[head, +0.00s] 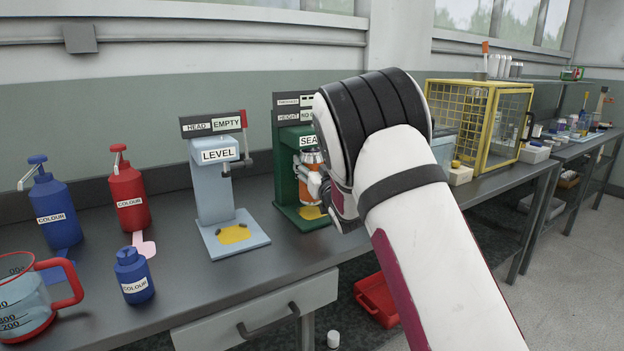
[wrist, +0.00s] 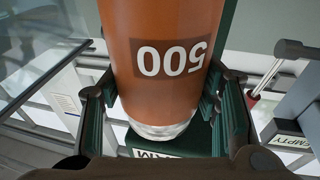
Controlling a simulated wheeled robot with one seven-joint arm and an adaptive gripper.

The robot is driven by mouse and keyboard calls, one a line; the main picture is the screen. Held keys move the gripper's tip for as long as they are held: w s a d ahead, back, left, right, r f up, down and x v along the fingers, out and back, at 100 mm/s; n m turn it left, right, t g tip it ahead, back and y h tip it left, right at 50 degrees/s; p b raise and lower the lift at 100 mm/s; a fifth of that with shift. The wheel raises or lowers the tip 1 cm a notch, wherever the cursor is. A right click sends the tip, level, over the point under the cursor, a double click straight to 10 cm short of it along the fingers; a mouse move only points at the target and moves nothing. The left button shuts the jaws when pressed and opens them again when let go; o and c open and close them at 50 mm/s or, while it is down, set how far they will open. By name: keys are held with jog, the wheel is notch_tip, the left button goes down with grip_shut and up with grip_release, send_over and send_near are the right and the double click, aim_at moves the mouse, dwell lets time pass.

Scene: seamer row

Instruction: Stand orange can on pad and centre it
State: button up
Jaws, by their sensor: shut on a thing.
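The orange can (head: 311,158) stands roughly upright in front of the green machine (head: 286,188) in the head view. My gripper (head: 317,186) is shut around its side and hides part of it. In the wrist view, the can (wrist: 165,95) fills the middle, with an upside-down "500" label and a pale metal end between the dark fingers. A yellow pad (head: 312,213) lies on the green machine's base below the can. Whether the can touches it is hard to tell, because my gripper and arm cover that area.
The pale LEVEL machine (head: 212,184), with another yellow pad (head: 234,234), stands just left. Blue (head: 52,205) and red (head: 128,198) bottles, a small blue bottle (head: 133,274) and a measuring jug (head: 25,300) are farther left. A yellow cage (head: 480,120) stands right.

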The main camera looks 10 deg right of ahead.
jog(key=shift+w+d+f+b, duration=0.15)
jog(key=shift+f+b, duration=0.3)
jog(key=shift+f, duration=1.2)
jog(key=shift+f, duration=0.1)
jog(key=o, duration=1.7)
jog(key=shift+f, duration=0.15)
jog(key=shift+r, duration=0.2)
